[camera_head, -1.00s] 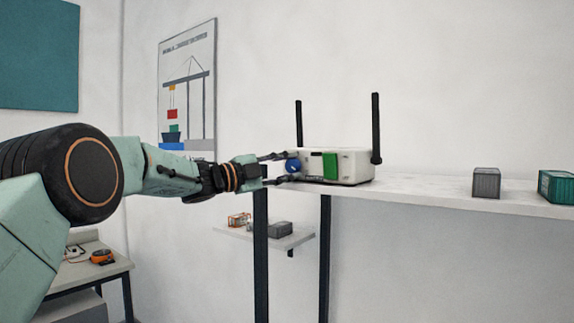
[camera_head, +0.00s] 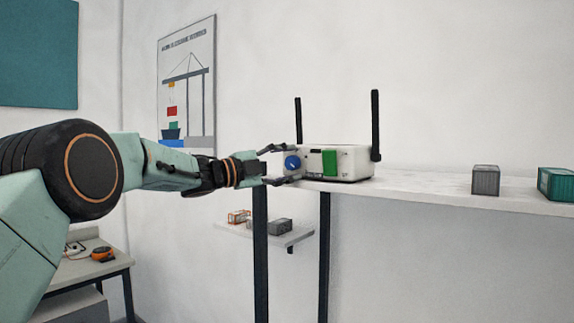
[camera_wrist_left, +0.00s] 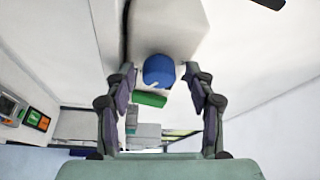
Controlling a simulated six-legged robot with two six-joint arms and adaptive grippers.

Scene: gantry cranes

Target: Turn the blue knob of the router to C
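The white router (camera_head: 348,160) stands on the shelf, with two black antennas and a green block (camera_head: 330,162) on its front. Its blue knob (camera_head: 292,162) is at the left of that face and carries a pale pointer mark; I cannot read any letters. My left gripper (camera_head: 284,165) is open, with one finger above and one below the knob. In the left wrist view the blue knob (camera_wrist_left: 158,70) sits ahead between the spread fingers (camera_wrist_left: 160,88), with a gap on both sides and nothing held. My right gripper is not in view.
The white shelf (camera_head: 430,190) holds a grey container (camera_head: 486,181) and a teal container (camera_head: 557,184) to the right. Dark posts support it. A lower shelf (camera_head: 265,234) holds small items. A desk with an orange tool (camera_head: 103,254) stands at lower left.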

